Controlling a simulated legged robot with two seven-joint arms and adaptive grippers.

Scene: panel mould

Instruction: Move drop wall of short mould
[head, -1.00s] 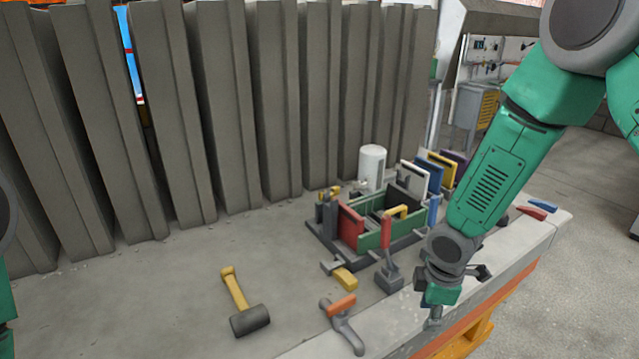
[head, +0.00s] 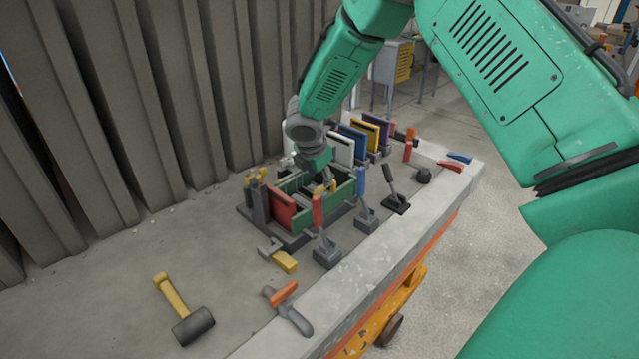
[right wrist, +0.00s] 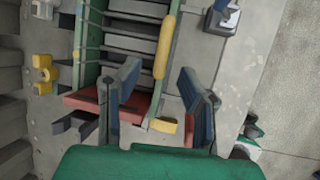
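The short mould is a small box with green side walls (head: 345,192), a red end plate (head: 279,207) and grey slats inside, on the concrete bench. Which part is the drop wall I cannot tell for sure. My right gripper (head: 326,180) is low over the mould and hides part of its inside. In the right wrist view its two fingers (right wrist: 159,85) stand apart, with nothing clearly held. The red plate (right wrist: 140,103) and a small yellow piece (right wrist: 165,125) show between and below them. A long yellow bar (right wrist: 165,47) runs beside the slats. My left gripper is not in view.
White, blue, yellow and purple panels (head: 352,138) stand behind the mould. Clamps with coloured handles (head: 326,248) line its front side. A mallet (head: 185,315) and an orange-handled tool (head: 286,303) lie nearer. Tall grey ribbed panels (head: 150,110) stand along the left. Bare bench lies around the mallet.

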